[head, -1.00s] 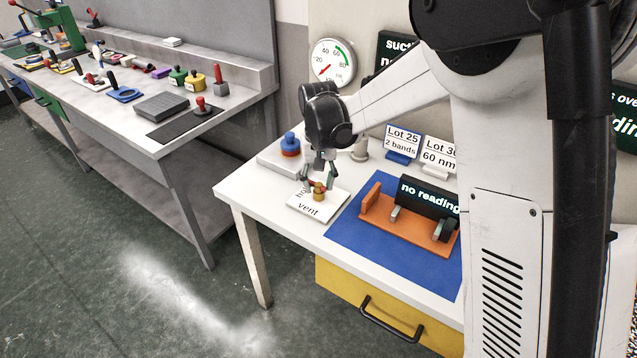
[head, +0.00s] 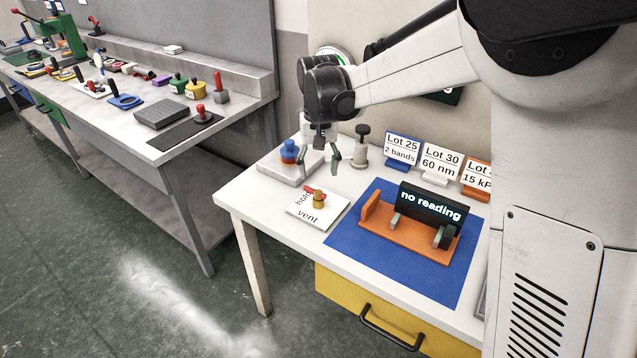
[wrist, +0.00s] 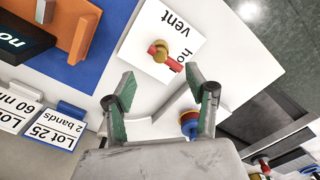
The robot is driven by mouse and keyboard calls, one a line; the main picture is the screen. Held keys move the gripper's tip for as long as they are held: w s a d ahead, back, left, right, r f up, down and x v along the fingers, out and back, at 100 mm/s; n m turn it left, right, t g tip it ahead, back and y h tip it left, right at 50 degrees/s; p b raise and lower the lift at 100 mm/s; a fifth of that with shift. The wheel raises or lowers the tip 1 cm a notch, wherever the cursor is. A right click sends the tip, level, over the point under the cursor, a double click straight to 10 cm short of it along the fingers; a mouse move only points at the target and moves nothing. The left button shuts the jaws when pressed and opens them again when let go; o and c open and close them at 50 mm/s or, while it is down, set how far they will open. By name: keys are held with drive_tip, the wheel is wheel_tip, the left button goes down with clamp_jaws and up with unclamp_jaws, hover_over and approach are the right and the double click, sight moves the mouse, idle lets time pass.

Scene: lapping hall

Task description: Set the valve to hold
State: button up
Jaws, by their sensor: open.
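The valve (head: 319,201) is a brass knob with a red handle on a white plate (head: 334,212) marked "hold" and "vent". In the wrist view the valve (wrist: 161,50) shows clear of the fingers. The long end of its red handle (wrist: 180,65) points to the "hold" word and covers part of it; a short red end shows opposite. My gripper (head: 320,158) is open and empty, raised above the table behind the plate and apart from the valve. In the wrist view both fingertips (wrist: 162,84) stand wide apart.
A blue and orange knobbed piece (head: 289,152) sits on a pale block at left. A blue mat (head: 345,239) bears an orange stand with a "no reading" display (head: 431,203). Lot cards (head: 402,147) and a grey black-topped post (head: 361,150) stand behind.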

sight(319, 192)
drive_tip(key=shift+r, duration=2.4)
drive_tip(key=s+d+r+t, duration=0.2)
drive_tip(key=s+d+r, duration=0.2)
drive_tip(key=s+d, duration=0.25)
drive_tip(key=s+d+r+t, duration=0.1)
drive_tip(key=s+d+r, duration=0.2)
drive_tip(key=s+d, duration=0.3)
drive_tip(key=s+d+f+m+t, duration=0.1)
drive_tip(key=s+d+f+t, duration=0.1)
drive_tip(key=s, duration=0.6)
drive_tip(key=s+d+f+t, duration=0.2)
drive_tip(key=s+d, duration=0.2)
drive_tip(key=s, duration=0.4)
drive_tip(key=shift+m, duration=0.4)
